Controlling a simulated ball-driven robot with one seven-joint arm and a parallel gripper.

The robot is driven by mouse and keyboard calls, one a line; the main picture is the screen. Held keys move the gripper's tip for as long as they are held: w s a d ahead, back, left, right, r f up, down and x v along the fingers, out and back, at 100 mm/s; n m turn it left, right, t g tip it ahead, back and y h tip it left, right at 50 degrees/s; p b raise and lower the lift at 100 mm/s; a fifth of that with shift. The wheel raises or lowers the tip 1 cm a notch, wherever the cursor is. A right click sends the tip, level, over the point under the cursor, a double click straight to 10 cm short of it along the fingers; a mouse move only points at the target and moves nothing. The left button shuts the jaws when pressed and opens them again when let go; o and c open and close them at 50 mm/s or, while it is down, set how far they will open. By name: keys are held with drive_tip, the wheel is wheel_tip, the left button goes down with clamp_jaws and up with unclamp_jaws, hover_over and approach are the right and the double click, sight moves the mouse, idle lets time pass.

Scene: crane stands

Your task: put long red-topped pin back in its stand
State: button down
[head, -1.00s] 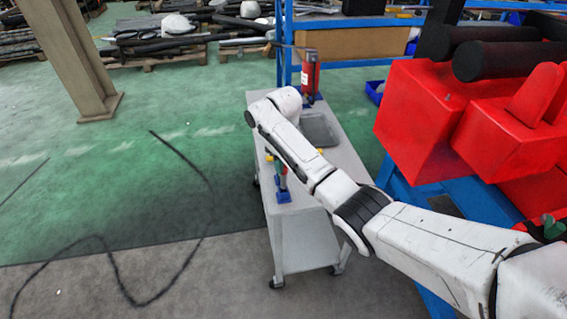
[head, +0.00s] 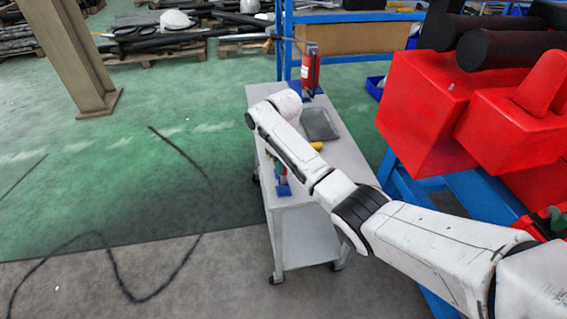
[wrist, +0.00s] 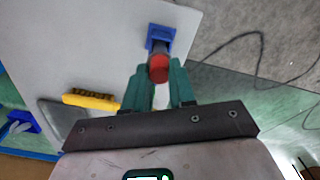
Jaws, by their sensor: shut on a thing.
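The red-topped pin (wrist: 158,68) shows in the wrist view with its round red end toward the camera, between the tips of my green gripper fingers (wrist: 159,74). My gripper is shut on it. A blue stand (wrist: 160,36) sits on the grey cart top just beyond the pin, and the pin's lower part lines up with it. I cannot tell how deep the pin sits in the stand. In the head view the stand (head: 284,190) is at the cart's near left edge, below my gripper (head: 281,172). My arm and hand hide most of the pin there.
On the cart (head: 300,222) lie a yellow-handled brush (wrist: 92,99) and a grey tray (head: 319,124). A red cylinder (head: 310,70) stands on a blue base at the cart's far end. Large red blocks (head: 425,115) on a blue frame stand to the right. Floor at left is open.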

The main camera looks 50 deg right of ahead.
drive_tip(key=shift+f+b, duration=0.3)
drive_tip(key=shift+f, duration=0.2)
drive_tip(key=c, duration=0.9)
unclamp_jaws()
drive_tip(key=shift+o, duration=0.2)
drive_tip(key=shift+f, duration=0.1)
wheel_tip(320, 180, up, 5)
drive_tip(key=p, duration=0.5)
wheel_tip(320, 180, up, 11)
